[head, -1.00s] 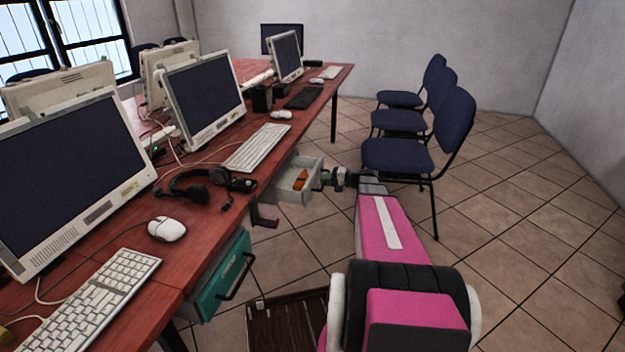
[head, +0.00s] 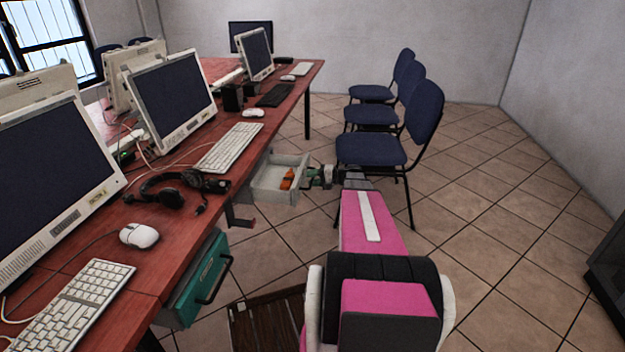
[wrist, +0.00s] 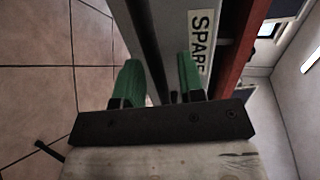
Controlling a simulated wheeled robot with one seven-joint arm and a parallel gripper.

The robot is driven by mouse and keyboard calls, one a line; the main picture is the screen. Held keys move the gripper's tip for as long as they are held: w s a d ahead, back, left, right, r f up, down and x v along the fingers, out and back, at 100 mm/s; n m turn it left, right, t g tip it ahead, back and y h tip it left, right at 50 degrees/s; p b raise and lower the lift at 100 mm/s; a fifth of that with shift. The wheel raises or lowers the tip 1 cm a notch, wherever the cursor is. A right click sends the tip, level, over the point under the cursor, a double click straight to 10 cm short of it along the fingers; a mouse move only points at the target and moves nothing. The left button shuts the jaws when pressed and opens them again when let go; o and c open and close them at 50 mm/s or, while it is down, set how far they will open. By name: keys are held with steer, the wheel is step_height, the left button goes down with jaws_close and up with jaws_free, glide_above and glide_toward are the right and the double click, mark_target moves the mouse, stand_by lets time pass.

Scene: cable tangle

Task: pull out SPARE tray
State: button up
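The SPARE tray (head: 281,190) is a light grey drawer. It sticks out from under the red desk, with an orange item (head: 288,178) inside. In the wrist view its front carries a white label reading SPARE (wrist: 200,40). A dark bar handle (wrist: 151,45) runs along that front. My gripper (wrist: 160,80) has green fingers, one on each side of the handle; their contact is partly hidden. In the head view my gripper (head: 315,177) is at the tray's front, and the tray moves along with it.
A teal drawer (head: 205,280) with a dark handle is under the near desk. Blue chairs (head: 372,150) stand just beyond my arm. Monitors, keyboards and a headset (head: 168,190) with cables lie on the desk (head: 190,225). Tiled floor is clear to the right.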

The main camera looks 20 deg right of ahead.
steer(key=v, duration=1)
steer(key=shift+s+d, duration=0.2)
steer(key=shift+d, duration=0.1)
